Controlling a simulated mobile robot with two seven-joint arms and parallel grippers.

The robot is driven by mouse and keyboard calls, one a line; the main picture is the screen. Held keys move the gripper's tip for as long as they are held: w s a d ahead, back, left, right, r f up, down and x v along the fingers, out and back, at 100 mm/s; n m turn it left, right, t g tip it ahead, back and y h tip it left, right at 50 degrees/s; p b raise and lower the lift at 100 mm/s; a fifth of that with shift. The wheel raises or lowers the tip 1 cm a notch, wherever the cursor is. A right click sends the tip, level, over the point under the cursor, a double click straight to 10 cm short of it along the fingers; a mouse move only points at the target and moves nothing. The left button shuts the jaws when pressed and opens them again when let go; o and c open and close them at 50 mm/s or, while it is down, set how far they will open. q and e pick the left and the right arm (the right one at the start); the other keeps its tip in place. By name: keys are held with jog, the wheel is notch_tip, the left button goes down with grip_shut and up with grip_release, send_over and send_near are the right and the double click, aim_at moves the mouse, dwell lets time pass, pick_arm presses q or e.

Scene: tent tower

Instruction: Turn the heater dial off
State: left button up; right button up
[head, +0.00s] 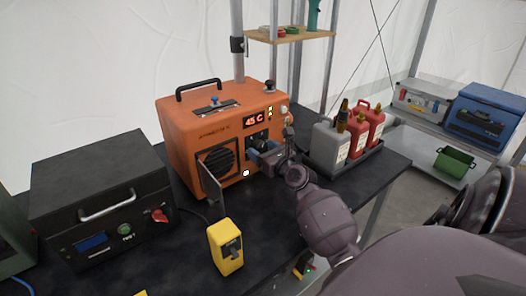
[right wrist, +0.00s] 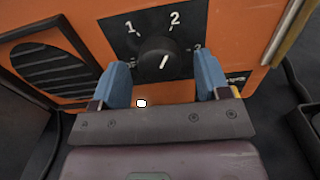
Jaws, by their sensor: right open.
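The orange heater (head: 222,140) stands on the black table, and its lit display reads 45 C. Its round black dial (right wrist: 157,57) sits on the front panel with the marks 1, 2 and 3 around it. The white line on the dial slants up to the right. My right gripper (right wrist: 162,70) is open in front of the dial, with one blue finger on each side of it. I cannot tell whether the fingers touch it. In the head view the right gripper (head: 268,156) partly covers the heater's lower right front. My left gripper is not in view.
A black box (head: 105,195) with a handle and red knob stands left of the heater. A yellow switch box (head: 226,247) is in front. A tray (head: 350,166) with grey and red canisters is close to my right arm. A shelf (head: 290,36) stands behind.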

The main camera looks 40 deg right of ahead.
jog(key=shift+w, duration=0.1)
jog(key=c, duration=0.9)
